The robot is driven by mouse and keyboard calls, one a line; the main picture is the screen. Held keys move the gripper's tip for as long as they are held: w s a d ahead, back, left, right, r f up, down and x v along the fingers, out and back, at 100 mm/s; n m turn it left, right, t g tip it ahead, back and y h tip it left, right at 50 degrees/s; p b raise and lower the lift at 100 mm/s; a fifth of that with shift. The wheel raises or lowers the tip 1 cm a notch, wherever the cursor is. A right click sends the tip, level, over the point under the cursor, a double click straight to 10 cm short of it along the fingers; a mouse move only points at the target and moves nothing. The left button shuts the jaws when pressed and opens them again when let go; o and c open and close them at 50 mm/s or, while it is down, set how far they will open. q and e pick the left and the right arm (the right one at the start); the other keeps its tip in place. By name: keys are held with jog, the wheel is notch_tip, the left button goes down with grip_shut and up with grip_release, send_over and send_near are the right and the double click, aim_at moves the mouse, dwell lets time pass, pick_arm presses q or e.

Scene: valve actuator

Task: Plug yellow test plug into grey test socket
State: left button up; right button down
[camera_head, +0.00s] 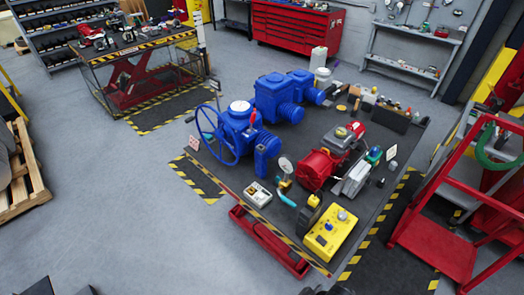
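A small yellow piece (314,200), which looks like the yellow test plug, sits at the back left of the yellow box (322,246) near the front of the workbench. A grey round fitting (342,215) on top of this box may be the grey test socket; it is too small to be sure. A blue knob (329,227) is beside it. Dark parts of my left gripper (62,290) show at the bottom left edge, and dark parts of my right gripper (328,291) at the bottom centre. Both are mostly cut off, well apart from the yellow piece.
The workbench (232,188) carries a blue valve actuator (240,132) with a handwheel, a red motor (320,168), a white-faced meter (258,194) and several small parts. A red cart (435,247) stands at right. The floor at front left is clear.

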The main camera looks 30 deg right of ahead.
dwell(0.3)
jog(key=c, duration=0.6)
grip_release()
jog(key=shift+w, duration=0.1)
